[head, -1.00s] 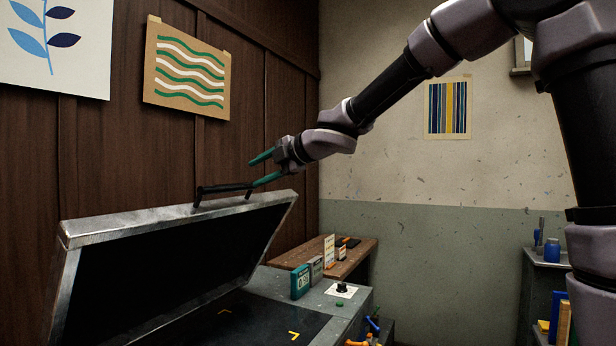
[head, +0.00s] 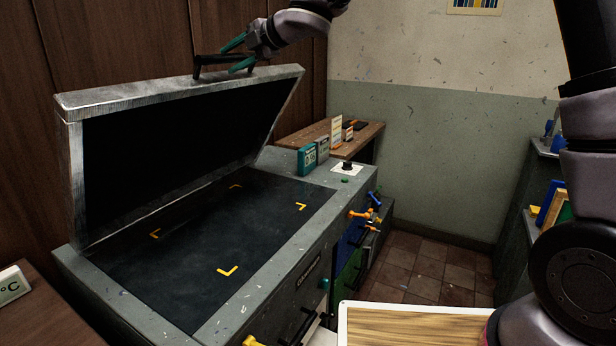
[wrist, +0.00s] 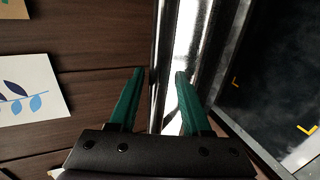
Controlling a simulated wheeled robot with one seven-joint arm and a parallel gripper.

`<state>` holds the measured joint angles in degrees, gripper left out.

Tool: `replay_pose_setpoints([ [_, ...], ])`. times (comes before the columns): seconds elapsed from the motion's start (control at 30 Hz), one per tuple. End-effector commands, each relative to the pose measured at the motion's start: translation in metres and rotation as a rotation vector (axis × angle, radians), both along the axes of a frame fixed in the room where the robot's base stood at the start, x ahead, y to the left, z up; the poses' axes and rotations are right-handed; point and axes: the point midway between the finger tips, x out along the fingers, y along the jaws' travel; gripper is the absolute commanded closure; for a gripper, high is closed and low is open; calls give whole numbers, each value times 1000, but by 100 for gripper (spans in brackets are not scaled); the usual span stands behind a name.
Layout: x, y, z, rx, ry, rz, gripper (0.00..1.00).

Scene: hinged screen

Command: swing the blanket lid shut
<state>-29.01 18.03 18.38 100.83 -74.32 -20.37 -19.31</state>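The blanket lid (head: 180,88) is a grey metal-framed lid with a dark inside, standing open and tilted above the dark bed (head: 210,250) of a grey cabinet. A black bar handle (head: 210,60) is on the lid's top edge. My gripper (head: 227,59) is at the handle, its green fingers apart, one above the other in the head view. In the wrist view the fingers (wrist: 160,74) are spread, with a dark bar and the shiny lid edge (wrist: 185,45) beyond and between them. I cannot tell whether either finger touches the handle.
Yellow corner marks lie on the bed. A black knob (head: 347,166) and small boxes (head: 307,158) stand at its back right. Orange-handled tools (head: 362,213) stick out at the cabinet's right side. A wood-topped surface (head: 415,325) is at front. Tiled floor (head: 430,262) is clear at right.

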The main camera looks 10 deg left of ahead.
Motion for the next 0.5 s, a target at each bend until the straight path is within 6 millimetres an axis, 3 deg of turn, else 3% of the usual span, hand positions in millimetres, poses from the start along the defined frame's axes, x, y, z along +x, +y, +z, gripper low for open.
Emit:
replay_pose_setpoints([
  [0.03, 0, -2, 2, 0, -2, -1, 74],
  [0.1, 0, -2, 2, 0, -2, -1, 100],
  [0.33, -1, -4, 1, 0, -2, -1, 100],
  [0.5, -6, -16, -11, 0, 0, -1, 100],
])
